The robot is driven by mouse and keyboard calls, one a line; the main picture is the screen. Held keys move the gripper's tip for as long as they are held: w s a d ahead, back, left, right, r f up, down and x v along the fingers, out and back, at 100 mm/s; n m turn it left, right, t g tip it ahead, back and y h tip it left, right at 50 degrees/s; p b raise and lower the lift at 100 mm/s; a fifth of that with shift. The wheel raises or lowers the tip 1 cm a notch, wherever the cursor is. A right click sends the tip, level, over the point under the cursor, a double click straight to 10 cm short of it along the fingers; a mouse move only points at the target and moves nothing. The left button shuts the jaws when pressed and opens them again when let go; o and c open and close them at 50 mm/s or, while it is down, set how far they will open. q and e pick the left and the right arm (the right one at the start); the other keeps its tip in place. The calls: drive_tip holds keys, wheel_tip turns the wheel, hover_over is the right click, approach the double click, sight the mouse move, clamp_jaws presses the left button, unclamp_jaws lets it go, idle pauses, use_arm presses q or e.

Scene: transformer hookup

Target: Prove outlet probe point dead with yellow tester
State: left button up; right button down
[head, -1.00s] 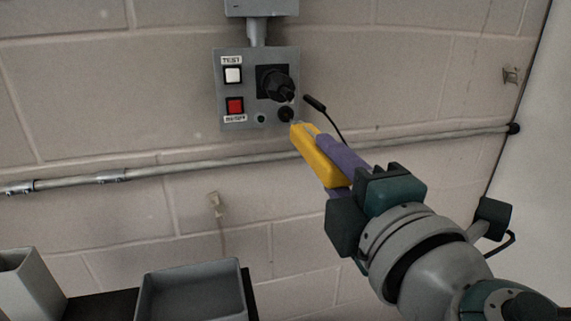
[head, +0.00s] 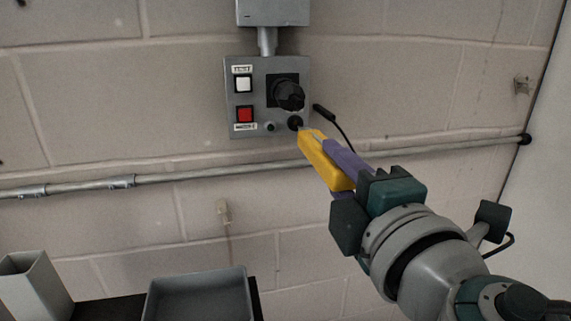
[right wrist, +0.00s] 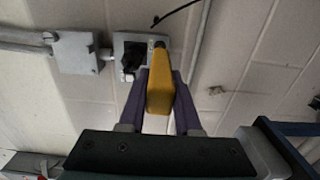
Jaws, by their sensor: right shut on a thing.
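The yellow tester (head: 322,160) is held in my right gripper (head: 345,162), whose purple fingers are shut on it. The tester also shows in the right wrist view (right wrist: 160,85), between both fingers. Its tip reaches the lower right of the grey outlet box (head: 258,122) on the wall, at the round black probe point (head: 295,123). Whether the tip touches the point I cannot tell. The box carries a white TEST button (head: 243,84), a red button (head: 244,115), a black rotary knob (head: 289,95) and a small indicator (head: 270,127), which looks dark. My left gripper is not in view.
A grey tray (head: 200,296) and a grey square holder (head: 38,287) stand at lower left. The wall between is mostly clear.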

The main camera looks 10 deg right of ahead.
drive_tip(key=shift+w, duration=0.5)
drive_tip(key=shift+s, duration=0.15)
idle(1.1)
